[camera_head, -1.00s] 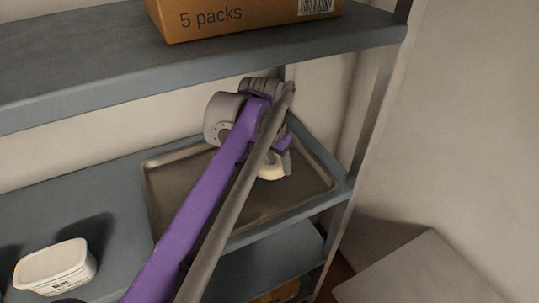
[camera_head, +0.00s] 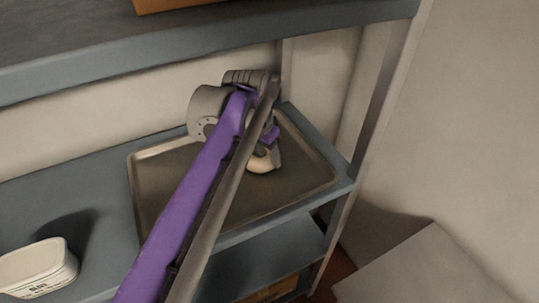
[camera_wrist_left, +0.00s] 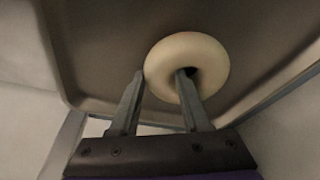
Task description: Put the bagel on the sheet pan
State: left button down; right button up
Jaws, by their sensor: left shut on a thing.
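The bagel (camera_head: 261,164) is a pale ring, partly hidden behind my left gripper (camera_head: 270,150) in the head view. In the left wrist view the bagel (camera_wrist_left: 187,55) shows whole, with one finger in its hole and the other outside its left side. My left gripper (camera_wrist_left: 160,95) is shut on the bagel's ring wall. The sheet pan (camera_head: 301,192) is a grey-brown rimmed tray on the middle shelf, and the bagel is over its inside. I cannot tell whether the bagel touches the pan. The pan also fills the left wrist view (camera_wrist_left: 100,40). My right gripper is not in view.
The shelf (camera_head: 70,195) bears the pan, with a white tub (camera_head: 38,268) at its left. An upper shelf (camera_head: 200,55) with a cardboard box (camera_head: 170,4) overhangs the back. A shelf post (camera_head: 385,95) stands at the right.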

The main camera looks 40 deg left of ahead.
aim_at(269, 156)
pick_arm(q)
jog(key=shift+a+f, duration=0.15)
jog(key=shift+f, duration=0.05)
jog(key=shift+c, duration=1.8)
grip_release()
jog(key=shift+w, duration=0.1)
jog(key=shift+r, duration=0.15)
jog(key=shift+r, duration=0.25)
jog(key=v, duration=0.3)
jog(key=s, duration=1.2)
jog(key=shift+a+f, duration=0.2)
jog(key=shift+f, duration=0.05)
